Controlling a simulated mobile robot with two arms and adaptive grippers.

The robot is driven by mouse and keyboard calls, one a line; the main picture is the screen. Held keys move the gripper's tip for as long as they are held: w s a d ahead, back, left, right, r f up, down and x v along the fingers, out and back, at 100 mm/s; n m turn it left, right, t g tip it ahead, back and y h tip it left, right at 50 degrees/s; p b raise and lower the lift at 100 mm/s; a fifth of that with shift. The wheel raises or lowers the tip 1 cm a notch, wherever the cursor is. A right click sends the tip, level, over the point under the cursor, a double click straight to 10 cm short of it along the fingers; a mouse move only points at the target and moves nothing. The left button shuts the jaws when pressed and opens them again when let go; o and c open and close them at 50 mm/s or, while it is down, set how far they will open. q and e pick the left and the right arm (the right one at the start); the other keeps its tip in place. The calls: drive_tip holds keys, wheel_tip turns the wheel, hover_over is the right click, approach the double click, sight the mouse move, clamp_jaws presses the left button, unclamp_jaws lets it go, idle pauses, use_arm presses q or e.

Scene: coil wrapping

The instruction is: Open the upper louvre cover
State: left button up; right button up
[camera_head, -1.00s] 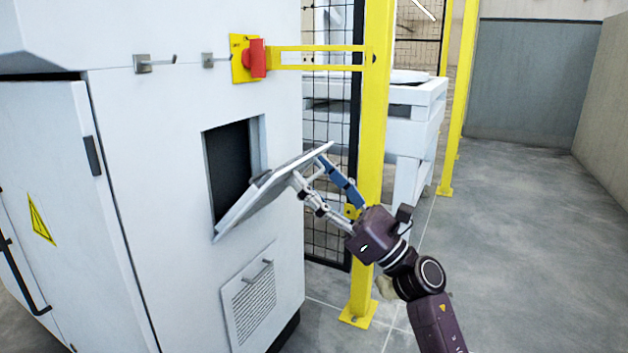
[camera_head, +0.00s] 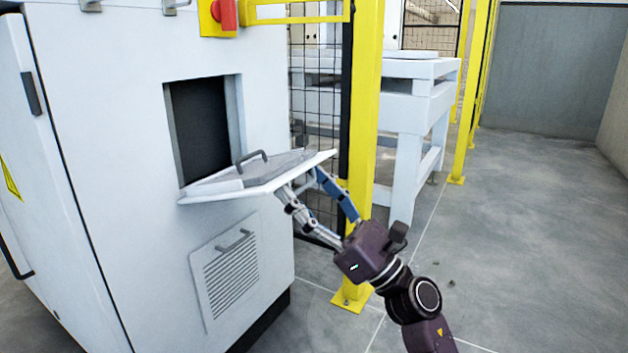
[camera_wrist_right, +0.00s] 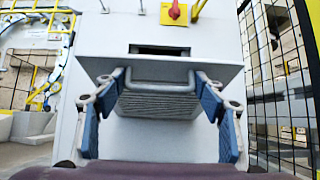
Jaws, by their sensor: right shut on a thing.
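The upper louvre cover (camera_head: 225,187) is a white panel. It is swung down and outward from the dark square opening (camera_head: 203,130) and lies nearly level, its inner edge at the bottom of the opening. In the right wrist view, the fingers (camera_wrist_right: 160,84) stand on both sides of a grey bar below the cover's edge (camera_wrist_right: 225,66). My left gripper is not in view.
A lower louvre cover (camera_head: 232,275) with a handle is closed on the cabinet front (camera_head: 130,170). A yellow post (camera_head: 362,130) and mesh fence (camera_head: 318,110) stand close to my right arm. A red switch (camera_head: 228,14) is above the opening. The floor at right is clear.

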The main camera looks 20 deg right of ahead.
drive_tip(key=shift+w+f+b, duration=0.15)
drive_tip(key=shift+f+b, duration=1.35)
drive_tip(key=shift+f, duration=0.95)
